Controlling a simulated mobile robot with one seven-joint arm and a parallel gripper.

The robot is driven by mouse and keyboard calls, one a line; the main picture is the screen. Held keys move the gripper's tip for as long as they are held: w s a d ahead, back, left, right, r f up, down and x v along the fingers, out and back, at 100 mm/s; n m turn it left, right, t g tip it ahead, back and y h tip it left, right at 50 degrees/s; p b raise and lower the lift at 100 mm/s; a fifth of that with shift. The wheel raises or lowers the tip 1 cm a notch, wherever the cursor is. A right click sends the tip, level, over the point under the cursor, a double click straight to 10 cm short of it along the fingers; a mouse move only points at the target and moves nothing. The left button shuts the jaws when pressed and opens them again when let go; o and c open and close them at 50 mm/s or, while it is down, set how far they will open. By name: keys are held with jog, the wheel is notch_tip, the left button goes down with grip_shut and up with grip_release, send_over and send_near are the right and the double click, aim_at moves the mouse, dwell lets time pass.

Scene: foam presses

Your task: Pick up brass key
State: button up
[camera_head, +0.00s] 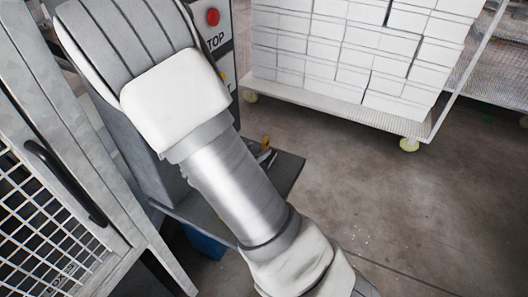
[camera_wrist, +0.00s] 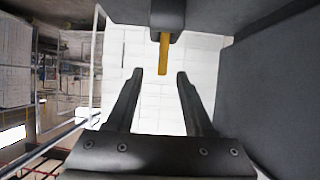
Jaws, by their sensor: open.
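In the wrist view, a brass-yellow bar that looks like the brass key (camera_wrist: 164,52) sticks out of a dark holder (camera_wrist: 167,16) at the top. My gripper (camera_wrist: 160,74) is open and empty, with its two dark fingers apart. The bar's free end shows level with the fingertips and between them in the picture; I cannot tell the depth between them. In the head view, my arm crosses the middle and my gripper is not visible. A small yellowish thing (camera_head: 265,144) shows beside the arm above a dark grey shelf; I cannot tell whether it is the key.
A dark grey shelf (camera_head: 287,172) juts out behind my arm. A panel with a red stop button (camera_head: 213,17) stands above it. A cart (camera_head: 385,122) stacked with white blocks (camera_head: 350,50) is at the back. A mesh-doored cabinet (camera_head: 105,190) stands at left. Floor at right is clear.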

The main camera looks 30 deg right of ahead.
jog(key=x, duration=0.5)
jog(key=shift+x, duration=2.65)
jog(key=shift+a+f, duration=0.15)
grip_shut()
